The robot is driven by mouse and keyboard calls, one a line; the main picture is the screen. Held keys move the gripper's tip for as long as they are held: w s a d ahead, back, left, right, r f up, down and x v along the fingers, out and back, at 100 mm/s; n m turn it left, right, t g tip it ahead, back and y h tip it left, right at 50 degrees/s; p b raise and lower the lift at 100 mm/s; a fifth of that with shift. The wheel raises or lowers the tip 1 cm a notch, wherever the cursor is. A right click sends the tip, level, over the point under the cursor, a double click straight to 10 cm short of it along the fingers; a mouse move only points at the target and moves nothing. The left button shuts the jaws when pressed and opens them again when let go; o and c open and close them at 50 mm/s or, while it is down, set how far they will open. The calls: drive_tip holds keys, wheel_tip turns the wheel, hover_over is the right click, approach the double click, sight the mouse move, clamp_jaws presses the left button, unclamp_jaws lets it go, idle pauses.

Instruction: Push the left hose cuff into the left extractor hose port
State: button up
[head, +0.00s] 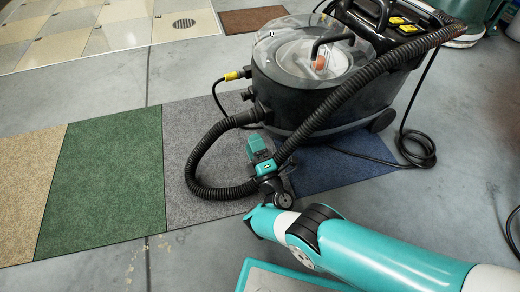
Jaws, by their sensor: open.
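The extractor (300,90) is a black machine with a clear domed lid, standing at the upper middle. A black ribbed hose (196,168) runs down from its top right and loops left. The hose end with the left cuff (246,118) is at the machine's lower left side, beside the dark port (262,111). I cannot tell whether the cuff is seated or only touching. My gripper (257,143), teal and dark, is open just below the cuff and port, near the hose. Its fingertips are too small to make out, and no grip shows.
A yellow plug (234,75) on a black cable is at the machine's left. A loose cable (420,150) lies at the right. Beige, green, grey and blue (335,168) carpet pieces lie on the grey floor. Bare floor is free at the right.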

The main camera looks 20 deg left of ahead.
drive_tip(key=shift+p+v, duration=1)
drive_tip(key=shift+v, duration=1.45)
